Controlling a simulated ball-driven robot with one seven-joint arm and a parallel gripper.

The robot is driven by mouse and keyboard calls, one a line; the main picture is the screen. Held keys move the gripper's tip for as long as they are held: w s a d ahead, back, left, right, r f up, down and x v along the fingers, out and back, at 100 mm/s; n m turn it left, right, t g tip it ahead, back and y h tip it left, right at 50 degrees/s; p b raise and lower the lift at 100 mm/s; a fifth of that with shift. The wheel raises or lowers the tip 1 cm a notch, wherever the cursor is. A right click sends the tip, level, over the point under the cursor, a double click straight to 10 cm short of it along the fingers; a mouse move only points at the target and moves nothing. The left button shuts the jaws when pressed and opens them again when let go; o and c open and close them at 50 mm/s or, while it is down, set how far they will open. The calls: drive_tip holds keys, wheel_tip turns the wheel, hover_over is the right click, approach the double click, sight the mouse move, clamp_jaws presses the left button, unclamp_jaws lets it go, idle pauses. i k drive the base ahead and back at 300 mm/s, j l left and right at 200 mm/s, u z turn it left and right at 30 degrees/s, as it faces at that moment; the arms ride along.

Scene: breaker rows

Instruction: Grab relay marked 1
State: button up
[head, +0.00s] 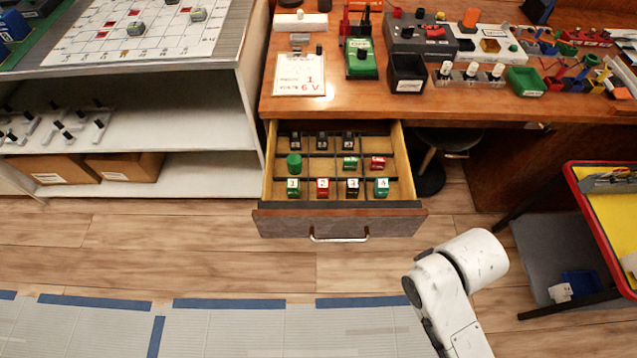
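The relay marked 1 (293,187) is a small green block with a white label. It stands upright in the front-left compartment of the open drawer (312,222). To its right in the same row are a red relay (322,187), a black relay (352,187) and another green relay (381,187), each with a white label. A green round piece (294,163) stands just behind the relay marked 1. My white arm shows at the lower right, apart from the drawer. My gripper is not visible.
Dividers split the drawer; more small blocks (348,140) stand at the back. The desk (345,106) overhangs the drawer's rear and bears a card (299,74) reading 1 and 6 V. Shelves (190,113) stand left, a red-rimmed tray (581,202) right. The floor before the drawer is clear.

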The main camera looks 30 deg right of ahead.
sight(293, 185)
drive_tip(key=i+l+z, duration=0.1)
drive_tip(key=i+z, duration=0.25)
drive_tip(key=z, duration=0.15)
drive_tip(key=i+l+z, duration=0.1)
drive_tip(key=i+z, duration=0.3)
drive_tip(key=i, duration=0.25)
drive_tip(key=i+l+u, duration=0.1)
drive_tip(key=u, duration=0.3)
drive_tip(key=i+l+u, duration=0.2)
drive_tip(key=u, duration=0.15)
drive_tip(key=l, duration=0.2)
drive_tip(key=i+u, duration=0.05)
drive_tip(key=i, duration=0.05)
